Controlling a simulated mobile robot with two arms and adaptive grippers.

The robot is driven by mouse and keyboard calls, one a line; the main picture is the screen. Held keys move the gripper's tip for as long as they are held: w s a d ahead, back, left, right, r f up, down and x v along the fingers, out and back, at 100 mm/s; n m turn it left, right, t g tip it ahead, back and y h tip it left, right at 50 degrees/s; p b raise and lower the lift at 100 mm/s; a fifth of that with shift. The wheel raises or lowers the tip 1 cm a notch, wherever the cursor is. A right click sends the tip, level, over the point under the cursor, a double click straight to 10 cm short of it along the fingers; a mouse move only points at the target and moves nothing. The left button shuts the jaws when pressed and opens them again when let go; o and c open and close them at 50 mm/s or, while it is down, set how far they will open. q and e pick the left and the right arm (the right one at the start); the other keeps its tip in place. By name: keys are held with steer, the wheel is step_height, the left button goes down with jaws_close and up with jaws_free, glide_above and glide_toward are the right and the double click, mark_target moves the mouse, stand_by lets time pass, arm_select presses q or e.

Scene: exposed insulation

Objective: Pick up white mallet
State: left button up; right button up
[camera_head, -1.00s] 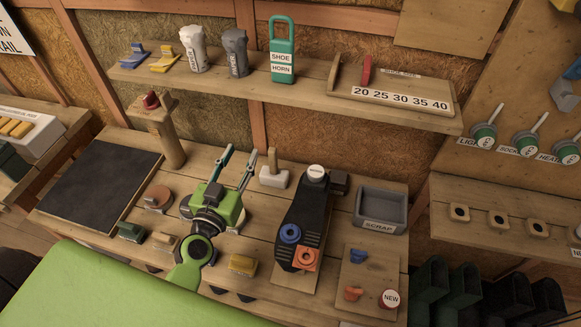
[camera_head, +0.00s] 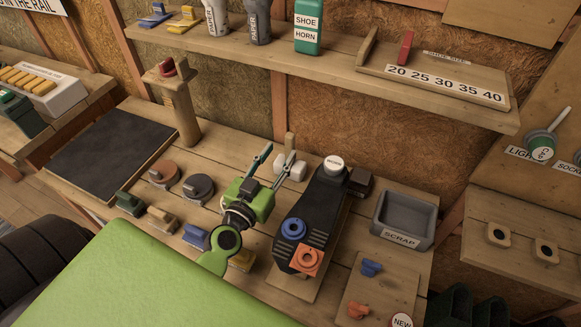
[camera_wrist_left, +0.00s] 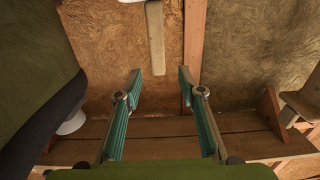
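The white mallet (camera_head: 298,172) stands on the workbench with its head down and its pale wooden handle up, behind my left gripper. My left gripper (camera_head: 280,150) is open and empty, its two teal fingers pointing towards the back wall. In the head view its right finger crosses in front of the white head and hides part of it. In the left wrist view the mallet's handle (camera_wrist_left: 155,45) shows between and above the open fingertips (camera_wrist_left: 161,77). I cannot tell the exact gap. My right gripper is not in view.
A black machine (camera_head: 314,208) with a white cap stands close to the right of my gripper. Round discs (camera_head: 198,188) and small blocks lie to the left. A shelf (camera_head: 335,75) overhangs the back, and a scrap tray (camera_head: 404,213) sits at the right.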

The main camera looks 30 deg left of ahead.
mark_target(288, 142)
arm_select(q)
steer(key=w+p, duration=0.1)
steer(key=w, duration=0.6)
steer(key=shift+f, duration=0.1)
jaws_close()
